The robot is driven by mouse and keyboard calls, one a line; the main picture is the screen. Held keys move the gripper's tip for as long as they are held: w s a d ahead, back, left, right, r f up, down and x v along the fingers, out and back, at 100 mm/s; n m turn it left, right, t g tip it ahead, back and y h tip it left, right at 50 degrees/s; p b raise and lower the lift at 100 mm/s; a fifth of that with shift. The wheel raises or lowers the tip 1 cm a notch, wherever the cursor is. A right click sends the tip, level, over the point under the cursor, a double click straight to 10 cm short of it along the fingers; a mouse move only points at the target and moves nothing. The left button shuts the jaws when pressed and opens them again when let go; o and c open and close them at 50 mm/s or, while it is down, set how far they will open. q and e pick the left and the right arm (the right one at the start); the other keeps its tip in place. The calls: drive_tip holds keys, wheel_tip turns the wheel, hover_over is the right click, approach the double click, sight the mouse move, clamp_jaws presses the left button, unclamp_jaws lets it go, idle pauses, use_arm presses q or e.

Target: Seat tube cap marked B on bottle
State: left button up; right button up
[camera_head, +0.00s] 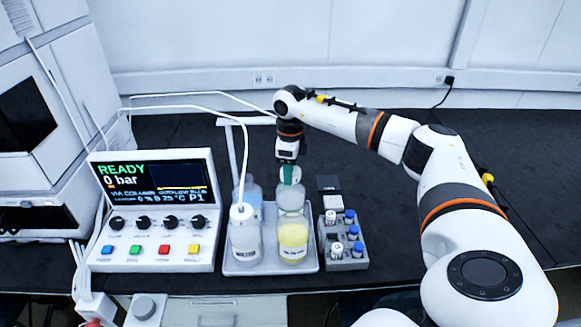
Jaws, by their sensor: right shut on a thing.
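My right gripper (289,162) comes in from the right, points down and is shut on a teal-green cap (290,175). The cap is at the top of the clear back-right bottle (291,199) in the tray; I cannot tell whether it touches the neck. No letter B is readable on it, and the gripper hides its upper part. The front-left bottle (245,240) wears a white cap (241,211) with a white tube rising from it. A bottle with blue liquid (250,192) stands behind it. A bottle with yellow liquid (293,240) stands front right. My left gripper is not in view.
The grey tray (270,268) holds the bottles. A control box (150,208) reading READY stands left. A grey vial rack (344,262) with several vials stands right. White tubes (190,97) arch behind. The dark bench is clear at the back right.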

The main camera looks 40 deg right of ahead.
drive_tip(key=shift+f, duration=0.5)
drive_tip(key=shift+f+b, duration=0.25)
drive_tip(key=shift+b, duration=0.05)
drive_tip(key=o, duration=1.5)
drive_tip(key=shift+c, duration=0.2)
drive_tip(key=shift+r+p, duration=2.8)
drive_tip(key=shift+r, duration=0.8)
drive_tip(key=shift+f, duration=0.15)
